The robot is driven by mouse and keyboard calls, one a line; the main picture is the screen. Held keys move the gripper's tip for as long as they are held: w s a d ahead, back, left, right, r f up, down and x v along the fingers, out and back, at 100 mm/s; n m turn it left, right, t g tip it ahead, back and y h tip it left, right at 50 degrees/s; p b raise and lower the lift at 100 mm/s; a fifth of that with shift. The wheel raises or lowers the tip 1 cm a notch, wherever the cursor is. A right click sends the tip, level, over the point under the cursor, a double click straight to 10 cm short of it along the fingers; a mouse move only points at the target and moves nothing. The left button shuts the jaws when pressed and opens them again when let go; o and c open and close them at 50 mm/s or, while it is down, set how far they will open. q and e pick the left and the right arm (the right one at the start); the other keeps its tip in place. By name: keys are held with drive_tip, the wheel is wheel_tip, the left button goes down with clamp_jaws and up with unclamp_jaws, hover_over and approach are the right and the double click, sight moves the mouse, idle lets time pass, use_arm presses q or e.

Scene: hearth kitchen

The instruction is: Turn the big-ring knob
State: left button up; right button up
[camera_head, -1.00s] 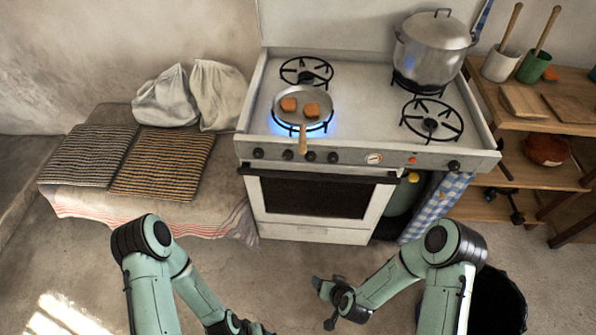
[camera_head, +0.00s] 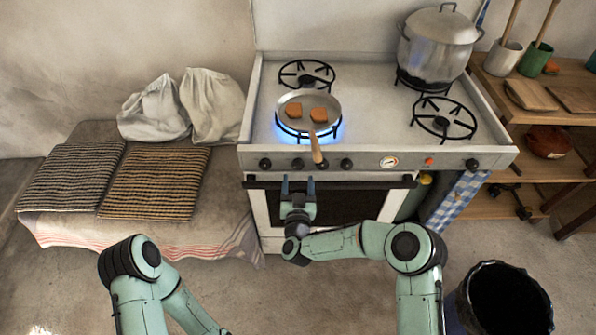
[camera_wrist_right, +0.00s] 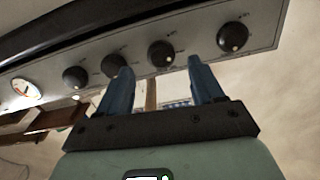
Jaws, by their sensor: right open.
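The stove's front panel carries a row of dark round knobs: the far left knob (camera_head: 265,164), the second knob (camera_head: 297,164), the third (camera_head: 322,164), the fourth (camera_head: 347,164), and one at the far right (camera_head: 472,163). I cannot tell which is the big-ring knob. My right gripper (camera_head: 297,183) is open and empty, fingers up, just below and in front of the second knob. In the right wrist view, that knob (camera_wrist_right: 160,54) shows between the blue fingertips (camera_wrist_right: 160,66), apparently untouched. My left gripper is out of view; only its arm shows.
A frying pan (camera_head: 290,118) with two brown pieces sits over a blue flame; its handle (camera_head: 316,148) sticks out toward the knobs. The oven handle (camera_head: 370,183) runs below the panel, close to my right gripper. A large pot (camera_head: 437,45) stands at the back right.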

sight(298, 169)
drive_tip(key=shift+w, duration=2.5)
drive_tip(key=c, duration=1.1)
